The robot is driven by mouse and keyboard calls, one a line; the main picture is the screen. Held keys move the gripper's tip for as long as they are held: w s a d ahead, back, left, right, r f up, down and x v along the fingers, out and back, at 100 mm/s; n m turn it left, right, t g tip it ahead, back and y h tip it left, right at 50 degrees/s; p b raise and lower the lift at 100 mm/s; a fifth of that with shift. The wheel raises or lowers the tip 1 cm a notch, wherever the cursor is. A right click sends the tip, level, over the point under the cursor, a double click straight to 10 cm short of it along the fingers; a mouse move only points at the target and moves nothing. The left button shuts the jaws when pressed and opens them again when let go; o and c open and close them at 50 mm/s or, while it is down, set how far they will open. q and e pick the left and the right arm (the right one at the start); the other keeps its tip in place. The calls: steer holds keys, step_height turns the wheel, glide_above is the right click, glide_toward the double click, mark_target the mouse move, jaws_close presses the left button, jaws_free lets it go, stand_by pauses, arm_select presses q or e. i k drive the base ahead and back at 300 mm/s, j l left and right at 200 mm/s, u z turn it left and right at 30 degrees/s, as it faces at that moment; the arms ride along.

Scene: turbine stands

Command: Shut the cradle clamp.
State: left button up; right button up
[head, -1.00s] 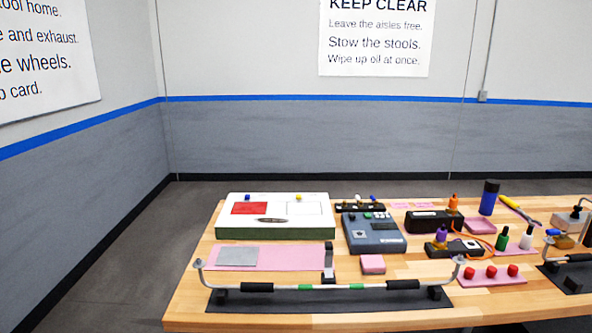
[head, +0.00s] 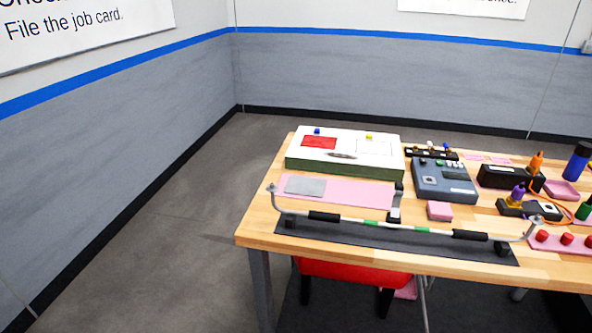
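A long thin metal bar (head: 400,229) with black sleeves, green bands and upturned ends lies along the front of the table. It runs above a dark grey mat (head: 350,238) with small black blocks near its ends. Just behind the bar's middle stands a small black and light-grey fitting (head: 395,214). I cannot tell whether this fitting is the cradle clamp, or whether it is open or shut. Neither of my grippers is in view.
The wooden table (head: 262,222) carries a white and green box (head: 345,162), a pink mat (head: 345,190), a blue-grey device (head: 443,184) and bottles at right. A red stool (head: 350,273) stands under the front edge. The floor left of the table is clear.

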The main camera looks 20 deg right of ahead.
mark_target(398, 187)
steer(key=i+j+u, duration=0.25)
steer(key=i+u, duration=0.15)
steer(key=i+j+u, duration=0.1)
steer(key=i+u, duration=0.65)
steer(key=i, duration=0.15)
steer(key=i+z, duration=0.35)
steer(key=i, duration=0.25)
steer(key=i+z, duration=0.4)
steer(key=i, duration=0.15)
steer(key=i+j+z, duration=0.35)
steer(key=i, duration=0.2)
steer(key=i+l+z, duration=0.15)
steer(key=i, duration=0.85)
steer(key=i+l+z, duration=0.1)
steer(key=i, duration=0.9)
steer(key=i+z, duration=0.2)
steer(key=z, duration=0.25)
steer(key=i+j+z, duration=0.15)
steer(key=z, duration=0.3)
steer(key=i+j+z, duration=0.2)
steer(key=z, duration=3.35)
steer(key=i+j+u, duration=0.25)
steer(key=i, duration=0.3)
steer(key=i+u, duration=0.2)
steer(key=i, duration=0.3)
